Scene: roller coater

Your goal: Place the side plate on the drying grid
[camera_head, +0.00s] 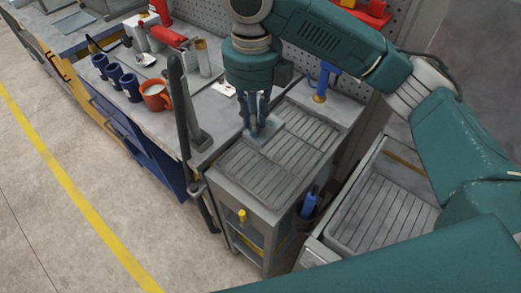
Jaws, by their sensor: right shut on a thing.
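My right gripper (257,112) points down over the far left part of a slotted grey grid (265,178) on top of a cabinet. It is shut on a small flat grey plate (270,130), which looks like the side plate. The plate is at or just above the grid's surface; I cannot tell whether it touches. The fingers hide part of the plate. A second slotted grey surface (385,215) lies lower at the right; I cannot tell which one is the drying grid. My left gripper is not in view.
A dark upright lever (181,105) stands just left of the grid. A workbench at the left holds blue cups (115,73), an orange mug (156,96) and red-handled tools (167,37). A blue tool (322,80) stands behind the grid. The grid's front part is clear.

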